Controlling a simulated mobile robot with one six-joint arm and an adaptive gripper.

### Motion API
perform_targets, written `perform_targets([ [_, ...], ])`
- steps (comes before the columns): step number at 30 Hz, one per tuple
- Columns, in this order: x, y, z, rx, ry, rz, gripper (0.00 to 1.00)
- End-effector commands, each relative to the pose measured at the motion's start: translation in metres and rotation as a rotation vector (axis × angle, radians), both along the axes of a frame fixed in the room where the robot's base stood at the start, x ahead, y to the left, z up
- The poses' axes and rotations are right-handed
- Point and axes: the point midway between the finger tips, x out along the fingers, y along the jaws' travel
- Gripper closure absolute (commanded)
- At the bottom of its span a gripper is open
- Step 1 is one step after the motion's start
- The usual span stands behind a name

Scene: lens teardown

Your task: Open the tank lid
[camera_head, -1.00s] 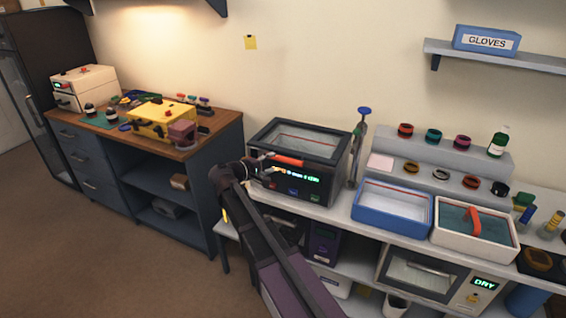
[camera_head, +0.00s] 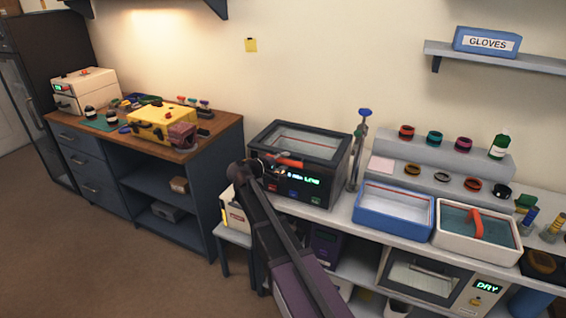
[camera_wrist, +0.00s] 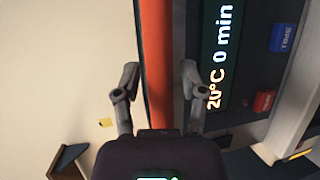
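The tank is a black box (camera_head: 258,172) on the bench with a glass lid (camera_head: 305,140) that lies shut on top. A red-orange bar handle (camera_head: 288,162) runs along the lid's front edge. It also shows in the wrist view as an upright orange bar (camera_wrist: 158,60). My gripper (camera_head: 276,164) is at the tank's front, by the handle. In the wrist view my gripper (camera_wrist: 160,75) is open, with one finger on each side of the bar. I cannot tell whether either finger touches it. The display (camera_wrist: 218,60) reads 20°C 0 min.
A blue tray (camera_head: 375,228) and a white tray (camera_head: 450,244) stand right of the tank. A stand with a blue knob (camera_head: 357,150) is close to the tank's right side. A wooden-topped cabinet (camera_head: 215,130) is at the left. Open floor (camera_head: 130,270) lies in front.

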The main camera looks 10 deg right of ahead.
Motion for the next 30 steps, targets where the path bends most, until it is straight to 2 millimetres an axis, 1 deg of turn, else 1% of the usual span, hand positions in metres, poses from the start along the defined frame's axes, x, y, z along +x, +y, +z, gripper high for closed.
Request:
perform_targets([
  [1,0.0,0.0,0.0,0.0,0.0,0.0,0.74],
  [2,0.0,0.0,0.0,0.0,0.0,0.0,0.83],
  [3,0.0,0.0,0.0,0.0,0.0,0.0,0.95],
  [4,0.0,0.0,0.0,0.0,0.0,0.0,1.0],
  [7,0.0,0.0,0.0,0.0,0.0,0.0,1.0],
  [8,0.001,0.006,0.0,0.0,0.0,0.003,1.0],
  [10,0.0,0.002,0.0,0.0,0.0,0.001,1.0],
  [17,0.001,0.0,0.004,0.005,0.007,0.001,1.0],
  [23,0.002,-0.001,0.014,0.018,0.025,0.0,1.0],
  [30,0.003,-0.002,0.032,0.049,0.068,-0.002,1.0],
])
